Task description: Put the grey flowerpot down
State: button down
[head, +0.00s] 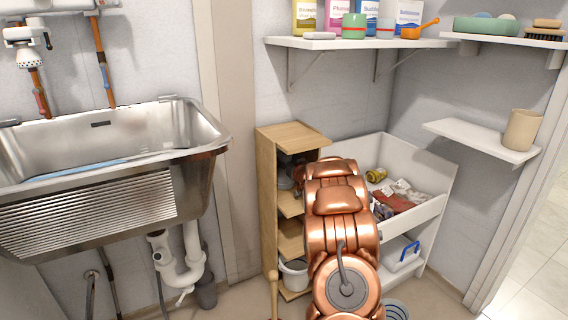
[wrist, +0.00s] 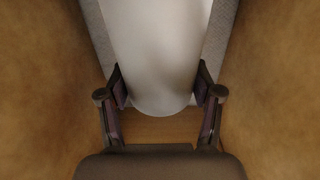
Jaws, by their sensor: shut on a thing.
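The grey flowerpot (wrist: 158,50) shows in the wrist view as a smooth, pale, rounded body between the two fingers. My gripper (wrist: 160,88) is shut on it, with one finger pad against each side. Below the pot in the picture is a strip of wooden surface (wrist: 160,130); I cannot tell whether the pot touches it. In the head view my copper arm reaches toward the wooden shelf unit (head: 266,190) and hides the gripper. A small grey shape shows in the unit's upper compartment, too covered to identify.
Brown surfaces flank the gripper closely in the wrist view. In the head view, a white bucket (head: 294,274) stands low in the wooden unit. A white bin unit (head: 425,212) holding cloths is to its right. A steel washtub (head: 110,150) is at left. A wall shelf (head: 350,42) hangs above.

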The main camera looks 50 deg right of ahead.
dwell(0.3)
jog(key=shift+c, duration=1)
grip_release()
jog(key=shift+f, duration=0.1)
jog(key=shift+s+a+p, duration=0.15)
jog(key=shift+s+p, duration=0.2)
jog(key=shift+s, duration=0.15)
jog(key=p+v, duration=0.3)
jog(key=v, duration=0.8)
